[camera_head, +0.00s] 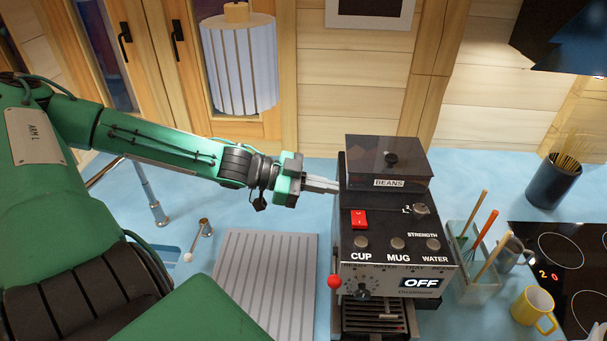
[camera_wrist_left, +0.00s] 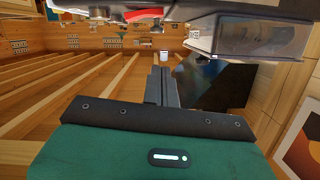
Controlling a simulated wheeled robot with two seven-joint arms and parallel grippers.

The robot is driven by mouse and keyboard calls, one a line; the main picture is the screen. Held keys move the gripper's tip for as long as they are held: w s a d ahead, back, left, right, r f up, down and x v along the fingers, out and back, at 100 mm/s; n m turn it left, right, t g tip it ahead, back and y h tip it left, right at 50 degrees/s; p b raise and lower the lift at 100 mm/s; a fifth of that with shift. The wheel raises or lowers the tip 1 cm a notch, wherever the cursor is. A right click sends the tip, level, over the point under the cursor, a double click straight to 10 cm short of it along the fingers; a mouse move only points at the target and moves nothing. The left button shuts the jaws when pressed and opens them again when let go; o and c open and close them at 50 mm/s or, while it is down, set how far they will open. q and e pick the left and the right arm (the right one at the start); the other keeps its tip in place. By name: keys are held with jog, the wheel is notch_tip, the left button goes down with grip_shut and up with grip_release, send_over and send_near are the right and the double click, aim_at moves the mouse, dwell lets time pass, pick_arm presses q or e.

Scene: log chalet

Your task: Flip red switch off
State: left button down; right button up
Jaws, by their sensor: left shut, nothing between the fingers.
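The red switch (camera_head: 359,219) is on the sloped top panel of the black coffee machine (camera_head: 390,222), above the CUP button. The machine's display (camera_head: 421,282) reads OFF. My left gripper (camera_head: 334,187) is shut and empty at the machine's upper left edge, just up and left of the switch. I cannot tell whether it touches the machine. In the left wrist view, the shut fingers (camera_wrist_left: 161,86) point away from the camera, and a red part (camera_wrist_left: 143,14), likely the switch, shows at the top edge. My right gripper is not in view.
A clear bean hopper (camera_head: 388,165) rises behind the panel. A red-knobbed lever (camera_head: 335,282) sticks out at the machine's left front. A utensil holder (camera_head: 473,270), a yellow mug (camera_head: 534,307) and a hob (camera_head: 565,255) are to the right. A ribbed drainer (camera_head: 262,280) lies left.

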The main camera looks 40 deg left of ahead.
pick_arm(q)
jog(key=shift+b+v, duration=0.4)
jog(key=shift+v, duration=1.9)
jog(key=shift+w+a, duration=0.1)
jog(key=shift+a, duration=0.05)
jog(key=shift+f, duration=0.1)
